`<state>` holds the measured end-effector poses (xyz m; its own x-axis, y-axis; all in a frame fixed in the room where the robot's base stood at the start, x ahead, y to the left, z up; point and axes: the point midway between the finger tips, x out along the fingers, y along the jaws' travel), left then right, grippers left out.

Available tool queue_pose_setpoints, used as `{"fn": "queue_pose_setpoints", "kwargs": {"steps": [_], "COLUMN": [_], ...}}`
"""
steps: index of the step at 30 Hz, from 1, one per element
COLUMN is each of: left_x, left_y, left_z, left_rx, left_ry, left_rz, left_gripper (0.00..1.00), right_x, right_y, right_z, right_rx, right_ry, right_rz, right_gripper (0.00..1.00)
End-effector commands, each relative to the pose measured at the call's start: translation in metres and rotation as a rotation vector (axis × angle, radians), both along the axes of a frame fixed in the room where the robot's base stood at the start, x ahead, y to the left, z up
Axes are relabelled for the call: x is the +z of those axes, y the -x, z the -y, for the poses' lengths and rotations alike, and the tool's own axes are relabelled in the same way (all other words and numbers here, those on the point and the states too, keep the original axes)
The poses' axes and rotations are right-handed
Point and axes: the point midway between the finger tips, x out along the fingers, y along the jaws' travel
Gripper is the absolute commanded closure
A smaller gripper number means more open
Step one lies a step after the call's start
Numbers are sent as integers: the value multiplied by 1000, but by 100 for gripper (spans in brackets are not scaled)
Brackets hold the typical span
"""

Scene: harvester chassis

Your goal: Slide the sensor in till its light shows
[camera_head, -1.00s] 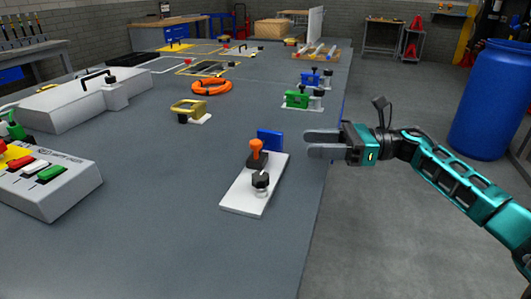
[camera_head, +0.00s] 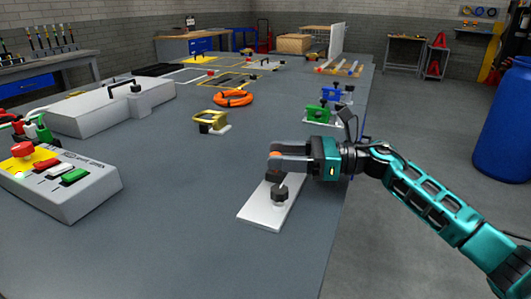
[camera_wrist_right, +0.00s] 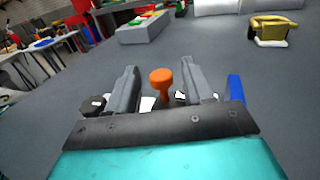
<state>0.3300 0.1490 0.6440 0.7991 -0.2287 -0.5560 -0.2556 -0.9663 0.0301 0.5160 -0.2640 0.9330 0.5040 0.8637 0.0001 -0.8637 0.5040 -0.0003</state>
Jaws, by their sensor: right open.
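The sensor, as I take it, is the upright part with an orange head (camera_head: 275,154) on the white plate (camera_head: 262,214) near the table's right edge. A black knob (camera_head: 280,193) stands on the same plate. My right gripper (camera_head: 274,158) is open, its fingers level around the orange head. In the wrist view the orange head (camera_wrist_right: 161,78) stands between the two spread fingers, apart from both. A blue upright piece (camera_wrist_right: 236,88) is beside one finger there; the head view hides most of it. I see no lit light on the sensor. My left gripper is not in view.
A grey control box (camera_head: 62,184) with coloured buttons is at the left. A yellow bracket (camera_head: 211,121), an orange ring (camera_head: 233,98), and green (camera_head: 318,115) and blue (camera_head: 331,95) fixtures lie farther back. The table between box and plate is clear.

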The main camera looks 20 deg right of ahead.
Motion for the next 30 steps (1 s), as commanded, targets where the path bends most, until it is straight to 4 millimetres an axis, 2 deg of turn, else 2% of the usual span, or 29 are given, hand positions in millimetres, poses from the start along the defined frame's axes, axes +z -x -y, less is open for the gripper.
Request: {"fn": "queue_pose_setpoints", "kwargs": {"steps": [3, 7, 18, 30], "left_x": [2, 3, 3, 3], "left_y": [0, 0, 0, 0], "left_z": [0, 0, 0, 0], "left_rx": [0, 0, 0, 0], "left_ry": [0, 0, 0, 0], "left_rz": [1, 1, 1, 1], "left_gripper": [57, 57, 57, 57], "right_x": [2, 1, 0, 0], "right_y": [-10, -16, -19, -19], "right_z": [-16, -27, -32, -32], "right_rx": [1, -1, -1, -1], "right_ry": [-2, -1, -1, 0], "right_rz": [2, 1, -1, 0], "right_gripper": [49, 49, 49, 86]}}
